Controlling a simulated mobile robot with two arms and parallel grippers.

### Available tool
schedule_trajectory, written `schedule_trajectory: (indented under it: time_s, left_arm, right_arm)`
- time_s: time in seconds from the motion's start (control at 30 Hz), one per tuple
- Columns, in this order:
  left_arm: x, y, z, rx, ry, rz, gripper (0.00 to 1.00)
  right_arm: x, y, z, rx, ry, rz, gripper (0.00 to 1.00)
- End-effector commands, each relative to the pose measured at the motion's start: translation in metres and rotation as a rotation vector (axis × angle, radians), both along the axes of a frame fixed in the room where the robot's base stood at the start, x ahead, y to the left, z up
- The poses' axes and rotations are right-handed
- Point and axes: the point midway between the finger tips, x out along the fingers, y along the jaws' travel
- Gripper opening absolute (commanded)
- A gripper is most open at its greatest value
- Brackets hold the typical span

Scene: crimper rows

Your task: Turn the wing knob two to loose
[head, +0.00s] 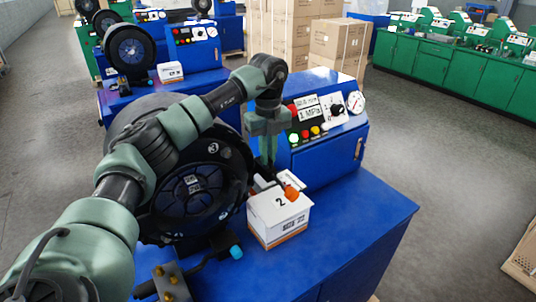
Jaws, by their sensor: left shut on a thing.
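The orange wing knob two (291,193) sits on top of a white box (277,221) marked with a black 2. The box stands on the blue bench beside the large black crimper head. My left gripper (277,183) reaches down from above, just behind the box. It is shut, with its tips at the orange knob. The tips are small and partly hidden, so the exact hold on the wings is hard to make out. My right gripper is not in view.
The black round crimper head (192,190) stands close left of the box. A blue control panel (325,125) with buttons, a black dial and a gauge rises behind. The blue bench top (365,210) is clear to the right. A blue-tipped lever (236,252) sits in front.

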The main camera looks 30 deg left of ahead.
Motion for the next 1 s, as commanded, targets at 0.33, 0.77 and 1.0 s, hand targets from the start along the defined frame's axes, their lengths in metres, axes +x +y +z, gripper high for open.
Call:
schedule_trajectory:
  time_s: [0.33,0.77,1.0]
  left_arm:
    - [0.001,0.0005,0.0017,0.0,-0.006,0.125,0.0]
    - [0.0011,0.0007,0.002,0.001,-0.006,0.145,0.0]
    - [0.0008,0.0007,0.0016,0.001,-0.005,0.144,0.33]
  right_arm:
    - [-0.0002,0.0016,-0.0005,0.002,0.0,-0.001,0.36]
    - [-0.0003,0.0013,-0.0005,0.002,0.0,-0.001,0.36]
    - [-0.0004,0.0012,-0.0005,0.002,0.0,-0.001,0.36]
